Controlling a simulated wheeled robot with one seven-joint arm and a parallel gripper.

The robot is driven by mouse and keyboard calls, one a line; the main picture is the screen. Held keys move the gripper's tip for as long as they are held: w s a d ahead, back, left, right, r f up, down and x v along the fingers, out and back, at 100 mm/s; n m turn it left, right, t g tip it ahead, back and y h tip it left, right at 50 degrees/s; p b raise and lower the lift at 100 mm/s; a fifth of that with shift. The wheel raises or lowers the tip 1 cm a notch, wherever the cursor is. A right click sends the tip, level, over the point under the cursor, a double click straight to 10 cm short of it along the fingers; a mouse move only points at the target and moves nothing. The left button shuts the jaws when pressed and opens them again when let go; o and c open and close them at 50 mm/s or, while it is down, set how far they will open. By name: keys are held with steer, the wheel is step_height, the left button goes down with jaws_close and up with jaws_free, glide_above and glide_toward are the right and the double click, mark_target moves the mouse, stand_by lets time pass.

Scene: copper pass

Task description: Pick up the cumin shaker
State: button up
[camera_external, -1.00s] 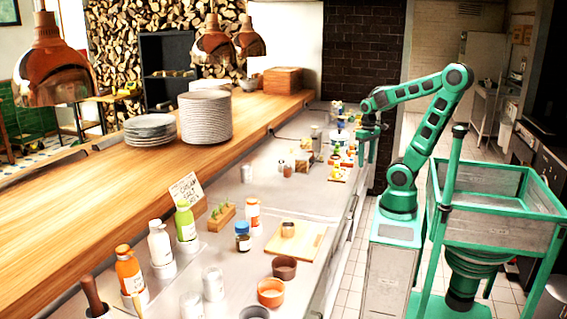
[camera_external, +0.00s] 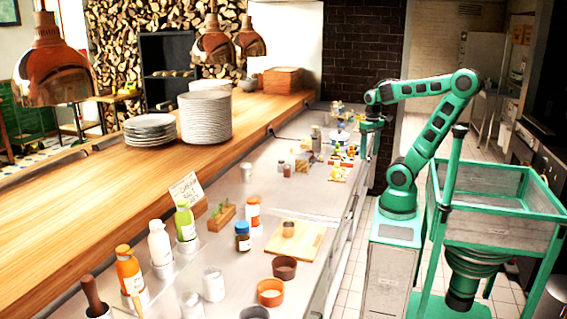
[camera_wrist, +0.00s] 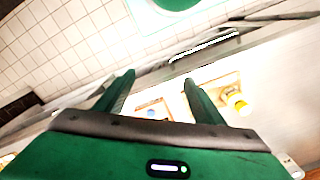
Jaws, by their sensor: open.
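My gripper (camera_external: 372,132) hangs over the right edge of the steel counter, toward its far end. In the wrist view its two fingers (camera_wrist: 158,88) are apart with nothing held between them. I cannot tell which container is the cumin shaker, as no label is readable. Small jars (camera_external: 286,170) stand mid-counter, and more small items are crowded near the gripper. Nearer the camera are a jar with a blue lid (camera_external: 242,238) and a shaker with an orange top (camera_external: 253,213). The wrist view shows a yellow item (camera_wrist: 238,101) right of the fingers.
A wooden shelf with stacked plates (camera_external: 205,117) runs along the left. Squeeze bottles (camera_external: 160,243), bowls (camera_external: 270,292) and a cutting board (camera_external: 308,240) occupy the near counter. A stretch of counter (camera_external: 262,180) in the middle is fairly clear. Heat lamps (camera_external: 52,70) hang above the shelf.

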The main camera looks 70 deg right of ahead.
step_height(320, 180, up, 14)
steer(key=w+a+f+n+t+h, duration=0.1)
steer(key=w+a+n+t+h, duration=0.15)
steer(key=w, duration=1.05)
steer(key=w+a+f+n+t+h, duration=0.15)
steer(key=w+t, duration=0.25)
steer(key=w, duration=0.9)
steer(key=w+a+r+n+t+y, duration=0.1)
steer(key=w+a+n+t+y, duration=0.15)
steer(key=w+a, duration=0.65)
steer(key=w+a+r+n+t+y, duration=0.1)
steer(key=w+a+t+y, duration=0.3)
steer(key=a, duration=1)
steer(key=h, duration=0.1)
glide_toward(246, 174)
steer(key=shift+w+d+f, duration=0.1)
steer(key=shift+d+f, duration=0.2)
steer(key=shift+d, duration=0.3)
steer(key=shift+w+d+f, duration=0.1)
steer(key=shift+d+f, duration=0.15)
steer(key=shift+d, duration=0.35)
steer(key=shift+f, duration=0.3)
steer(key=shift+w+f, duration=0.15)
steer(key=shift+w, duration=0.1)
steer(key=x, duration=0.4)
steer(key=shift+w, duration=0.3)
steer(key=shift+r+x, duration=0.2)
steer(key=shift+x, duration=2.7)
steer(key=shift+w, duration=0.1)
